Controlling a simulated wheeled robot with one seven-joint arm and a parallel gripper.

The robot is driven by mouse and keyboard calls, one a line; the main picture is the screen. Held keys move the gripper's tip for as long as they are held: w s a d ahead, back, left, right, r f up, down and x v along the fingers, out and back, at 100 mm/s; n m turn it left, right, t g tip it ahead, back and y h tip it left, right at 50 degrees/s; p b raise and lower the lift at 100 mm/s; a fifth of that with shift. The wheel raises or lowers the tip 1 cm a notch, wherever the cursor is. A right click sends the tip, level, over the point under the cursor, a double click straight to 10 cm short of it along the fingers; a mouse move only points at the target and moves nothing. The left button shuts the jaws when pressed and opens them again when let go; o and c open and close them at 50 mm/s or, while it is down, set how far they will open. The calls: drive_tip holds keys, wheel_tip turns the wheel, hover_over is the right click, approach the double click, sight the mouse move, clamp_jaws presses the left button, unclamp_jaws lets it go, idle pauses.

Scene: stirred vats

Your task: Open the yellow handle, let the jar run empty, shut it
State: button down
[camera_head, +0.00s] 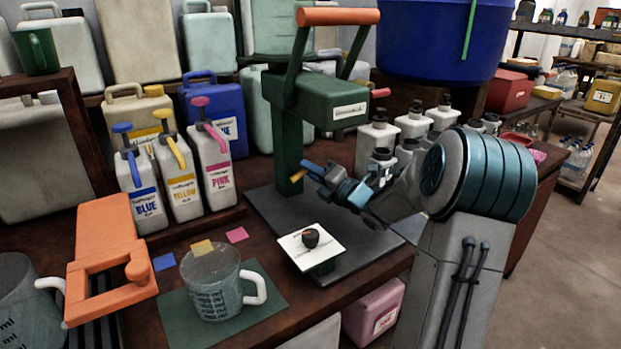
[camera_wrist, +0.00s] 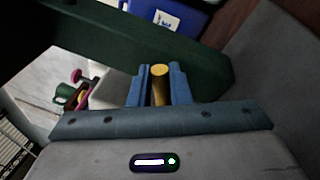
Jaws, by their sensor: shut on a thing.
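The yellow handle (camera_head: 297,176) sticks out by the green stand's column, at the tips of my gripper (camera_head: 312,172). In the wrist view, the yellow handle (camera_wrist: 159,84) is a round bar end between the two blue fingers of my gripper (camera_wrist: 160,88), which are shut on it. The jar's liquid level cannot be made out.
A clear measuring jug (camera_head: 212,292) stands on a green mat (camera_head: 262,300). Blue, yellow and pink pump bottles (camera_head: 180,180) stand left; several white bottles (camera_head: 378,142) stand behind my arm.

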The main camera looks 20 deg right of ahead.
drive_tip(key=m+b, duration=0.1)
drive_tip(key=m, duration=0.1)
drive_tip(key=f+m+t+b, duration=0.1)
drive_tip(key=m+b, duration=0.1)
drive_tip(key=m, duration=0.1)
drive_tip(key=shift+f+m+h, duration=0.1)
drive_tip(key=shift+m+h, duration=0.2)
idle(0.4)
drive_tip(key=c, duration=1.3)
unclamp_jaws()
drive_tip(key=shift+c, duration=0.2)
wheel_tip(320, 180, up, 5)
drive_tip(key=shift+f+p, duration=0.1)
drive_tip(key=shift+p, duration=0.7)
drive_tip(key=s+d+r+p, duration=0.2)
drive_tip(key=s+d+r, duration=0.4)
drive_tip(key=s+d, duration=0.2)
drive_tip(key=shift+d+r, duration=0.15)
drive_tip(key=shift+d, duration=0.15)
drive_tip(key=shift+p, duration=0.35)
